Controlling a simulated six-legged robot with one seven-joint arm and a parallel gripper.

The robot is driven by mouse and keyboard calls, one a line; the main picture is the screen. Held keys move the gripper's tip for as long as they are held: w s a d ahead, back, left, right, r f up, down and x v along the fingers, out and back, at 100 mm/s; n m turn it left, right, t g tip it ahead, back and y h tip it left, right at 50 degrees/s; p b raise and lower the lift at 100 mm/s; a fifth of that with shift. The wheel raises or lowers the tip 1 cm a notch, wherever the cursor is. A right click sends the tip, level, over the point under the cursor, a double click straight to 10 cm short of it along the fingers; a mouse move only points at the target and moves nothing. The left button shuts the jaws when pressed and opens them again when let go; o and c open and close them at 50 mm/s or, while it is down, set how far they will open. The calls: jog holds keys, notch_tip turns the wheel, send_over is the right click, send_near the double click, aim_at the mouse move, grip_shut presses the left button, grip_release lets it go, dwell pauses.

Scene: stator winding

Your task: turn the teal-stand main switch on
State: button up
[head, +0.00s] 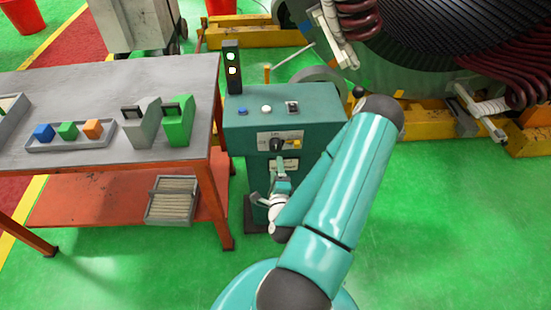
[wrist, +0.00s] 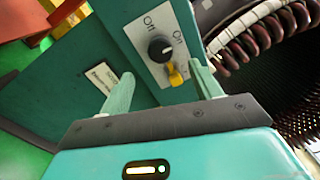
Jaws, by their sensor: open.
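The teal stand (head: 238,135) stands right of the workbench. Its main switch is a black rotary knob (head: 277,145) on a pale plate on the front; the knob also shows in the wrist view (wrist: 160,48). There the plate (wrist: 141,35) reads "Off" at the upper left and "On" at the right. A yellow piece (wrist: 175,75) sits beside the knob. I cannot tell clearly which label the knob points to. My gripper (head: 281,178) is open and empty, just below and in front of the plate. In the wrist view its fingers (wrist: 160,82) are spread, apart from the knob.
On the stand's top are a blue button (head: 243,111), a white button (head: 266,109), a small switch (head: 292,107) and a lamp post (head: 232,68) with white lights. The bench (head: 110,75) holds colored blocks and two holders. The large stator (head: 450,45) stands behind right.

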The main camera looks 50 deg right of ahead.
jog(key=v, duration=0.4)
dwell(0.5)
jog(key=w+a+r+n+y, duration=0.1)
jog(key=w+r+n+y, duration=0.1)
jog(key=w+n+y, duration=0.35)
jog(key=w+a+r+n+y, duration=0.2)
jog(key=w+n+y, duration=0.1)
jog(key=w+n, duration=0.45)
jog(key=w+a+r+n+g+y, duration=0.2)
jog(key=w+a+r+n, duration=0.1)
jog(key=a+r+n, duration=0.6)
jog(key=s+a+r+n+g, duration=0.2)
jog(key=s+a+r+n, duration=0.15)
jog(key=a+r, duration=0.65)
jog(key=s+a+r+n+g+y, duration=0.2)
jog(key=s+a+r+n, duration=0.3)
jog(key=s+a+r, duration=0.4)
jog(key=s+r+y, duration=0.1)
jog(key=s, duration=0.1)
jog(key=shift+s, duration=0.3)
